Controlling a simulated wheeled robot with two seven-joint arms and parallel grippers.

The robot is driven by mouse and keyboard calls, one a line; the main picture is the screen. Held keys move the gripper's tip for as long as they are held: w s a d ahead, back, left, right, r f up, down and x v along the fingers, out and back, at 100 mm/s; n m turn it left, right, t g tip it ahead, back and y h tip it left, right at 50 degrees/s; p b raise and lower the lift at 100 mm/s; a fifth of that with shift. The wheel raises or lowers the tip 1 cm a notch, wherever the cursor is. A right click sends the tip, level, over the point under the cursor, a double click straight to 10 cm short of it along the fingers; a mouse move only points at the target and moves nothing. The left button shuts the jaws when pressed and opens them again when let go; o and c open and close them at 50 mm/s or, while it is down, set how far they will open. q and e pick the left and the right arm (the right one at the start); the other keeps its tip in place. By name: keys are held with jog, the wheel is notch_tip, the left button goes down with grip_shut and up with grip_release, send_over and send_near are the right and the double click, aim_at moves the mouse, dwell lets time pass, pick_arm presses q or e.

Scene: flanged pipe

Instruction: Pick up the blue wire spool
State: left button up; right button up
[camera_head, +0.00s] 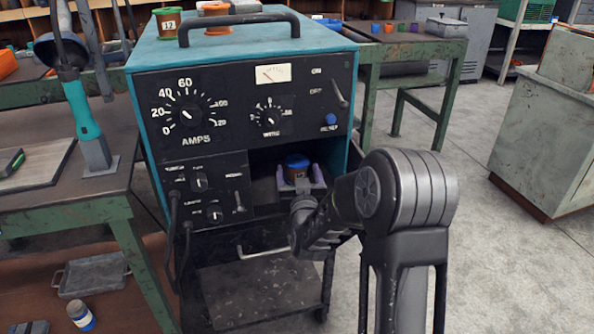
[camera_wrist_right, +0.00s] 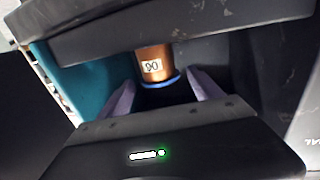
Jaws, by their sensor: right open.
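The blue wire spool (camera_head: 297,163) stands upright in the open compartment at the lower right of the welding machine's front. It has blue rims and copper wire. In the right wrist view the spool (camera_wrist_right: 154,66) shows a white label and a blue lower rim. My right gripper (camera_head: 300,182) reaches into the compartment from the front. Its purple fingers (camera_wrist_right: 163,95) are open, one on each side of the spool's line, with the spool just beyond them and no clear contact. My left gripper is not in view.
The teal and black welding machine (camera_head: 250,115) surrounds the spool with compartment walls and a low ceiling. A green-rimmed spool (camera_head: 168,22) and an orange one (camera_head: 215,17) stand on its top. Green-framed benches flank it. Open floor (camera_head: 475,240) lies at the right.

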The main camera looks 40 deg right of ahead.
jog(key=x, duration=0.4)
jog(key=shift+w+d, duration=0.25)
jog(key=shift+w, duration=0.05)
jog(key=shift+c, duration=0.3)
grip_shut()
jog(key=shift+r, duration=0.1)
dwell(0.8)
